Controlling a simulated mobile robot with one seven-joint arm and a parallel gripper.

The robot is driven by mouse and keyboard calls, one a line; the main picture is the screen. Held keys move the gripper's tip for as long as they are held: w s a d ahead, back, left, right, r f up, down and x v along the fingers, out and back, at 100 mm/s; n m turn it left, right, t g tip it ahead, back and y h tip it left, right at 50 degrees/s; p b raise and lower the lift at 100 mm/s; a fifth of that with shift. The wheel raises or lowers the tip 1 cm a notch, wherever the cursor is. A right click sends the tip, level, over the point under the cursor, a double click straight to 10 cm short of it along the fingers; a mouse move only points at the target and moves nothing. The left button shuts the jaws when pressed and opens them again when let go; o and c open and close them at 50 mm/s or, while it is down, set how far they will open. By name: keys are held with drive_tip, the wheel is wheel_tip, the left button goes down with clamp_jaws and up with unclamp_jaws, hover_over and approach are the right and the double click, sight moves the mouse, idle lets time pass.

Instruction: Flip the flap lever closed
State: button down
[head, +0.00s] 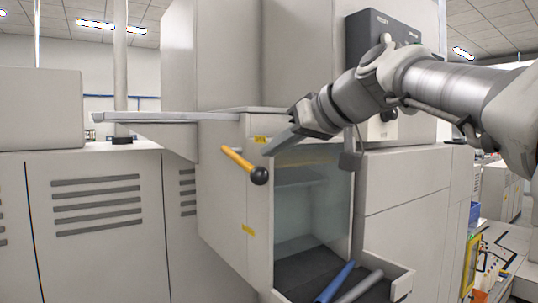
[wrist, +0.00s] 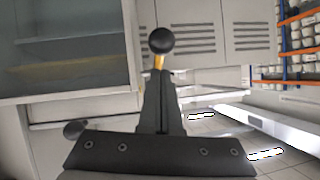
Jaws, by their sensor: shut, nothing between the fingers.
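The flap lever has a yellow shaft (head: 236,158) and a black ball knob (head: 259,175). It sticks out from the left side of the machine's open-fronted box (head: 259,215) and slants down toward me. My gripper (head: 270,149) is shut and empty, just above and to the right of the knob in the head view. In the wrist view the black knob (wrist: 161,40) shows just beyond the shut fingertips (wrist: 159,76), with a bit of yellow shaft below it. I cannot tell whether the fingers touch the lever.
A tray (head: 402,285) at the bottom of the box holds a blue roll (head: 335,283) and a grey roll (head: 361,287). A flat light shelf (head: 165,117) juts out left of the lever. A dark control panel (head: 372,32) is behind my arm. Space in front of the lever looks clear.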

drive_tip(key=shift+w+a+f, duration=0.1)
drive_tip(key=shift+a+f, duration=0.2)
drive_tip(key=shift+f, duration=0.5)
drive_tip(key=shift+f, duration=0.1)
